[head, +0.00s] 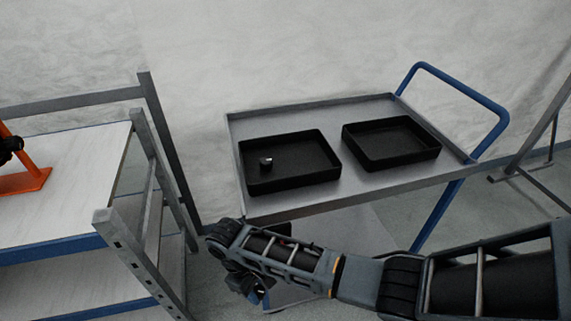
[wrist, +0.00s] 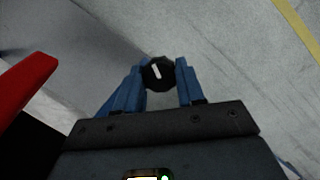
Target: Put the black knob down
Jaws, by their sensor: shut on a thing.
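The black knob (wrist: 157,73), round with a white pointer line, sits between the two blue fingertips of my gripper (wrist: 159,82) in the wrist view. My gripper is shut on it and holds it over the grey floor. In the head view my gripper (head: 260,291) hangs low in front of the trolley, between it and the shelf.
A grey trolley (head: 330,117) with a blue handle carries a left black tray (head: 312,181) and a right black tray (head: 400,157). A small dark knob-like piece (head: 266,161) lies in the left tray; the right one looks empty. A shelf (head: 70,170) with an orange stand (head: 30,181) is left.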

